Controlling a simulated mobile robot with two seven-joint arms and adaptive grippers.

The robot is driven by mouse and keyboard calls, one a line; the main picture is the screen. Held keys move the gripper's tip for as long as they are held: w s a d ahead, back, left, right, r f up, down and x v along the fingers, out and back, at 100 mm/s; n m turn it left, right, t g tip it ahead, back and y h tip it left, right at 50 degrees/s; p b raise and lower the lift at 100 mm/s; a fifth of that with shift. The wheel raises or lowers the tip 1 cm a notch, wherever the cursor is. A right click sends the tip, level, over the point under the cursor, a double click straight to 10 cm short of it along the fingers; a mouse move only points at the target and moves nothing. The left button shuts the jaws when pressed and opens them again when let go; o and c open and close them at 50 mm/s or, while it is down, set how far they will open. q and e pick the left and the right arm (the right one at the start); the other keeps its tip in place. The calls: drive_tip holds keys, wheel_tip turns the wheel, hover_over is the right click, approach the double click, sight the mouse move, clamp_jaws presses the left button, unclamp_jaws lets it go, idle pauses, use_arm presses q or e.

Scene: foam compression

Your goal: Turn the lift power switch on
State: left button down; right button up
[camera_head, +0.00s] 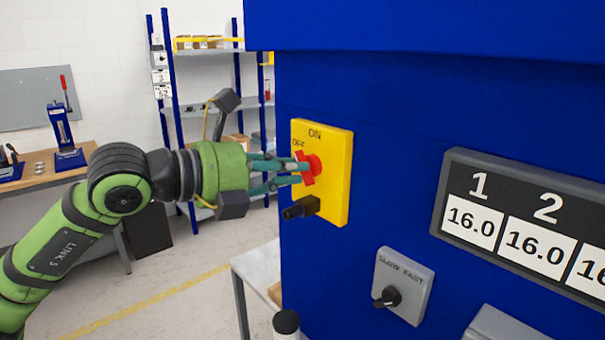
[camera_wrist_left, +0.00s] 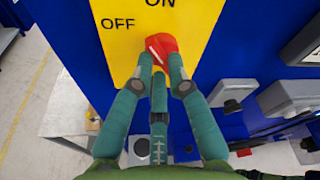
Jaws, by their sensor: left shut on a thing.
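The lift power switch is a yellow plate (camera_head: 334,185) on the blue machine front, marked ON at the top and OFF at the upper left. Its red knob (camera_head: 315,164) is partly hidden by my fingers in the head view. My left gripper (camera_head: 303,172) comes from the left and is shut on the red knob. In the left wrist view the fingertips (camera_wrist_left: 164,75) sit on either side of the red knob (camera_wrist_left: 161,45). A white mark on the knob slants toward its upper left, on the OFF side. My right gripper is in neither view.
A grey SLOW/FAST switch (camera_head: 411,283) sits lower right of the yellow plate. A numbered display (camera_head: 525,215) is farther right. A black-capped object (camera_head: 286,322) stands at the bottom. Shelving (camera_head: 170,105) and a workbench (camera_head: 45,180) are behind at left.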

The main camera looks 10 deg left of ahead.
use_arm(q)
drive_tip(key=shift+r, duration=0.55)
drive_tip(key=shift+m, duration=0.4)
drive_tip(key=m+y+b, duration=0.1)
drive_tip(key=m, duration=0.1)
drive_tip(key=shift+m+t+b, duration=0.3)
drive_tip(key=shift+s+r+m+b, duration=0.1)
drive_tip(key=shift+m+b, duration=0.25)
drive_tip(key=shift+m, duration=0.65)
drive_tip(key=c, duration=1.1)
unclamp_jaws()
drive_tip(key=o, duration=0.5)
drive_tip(key=shift+d, duration=0.1)
drive_tip(key=shift+f, duration=0.2)
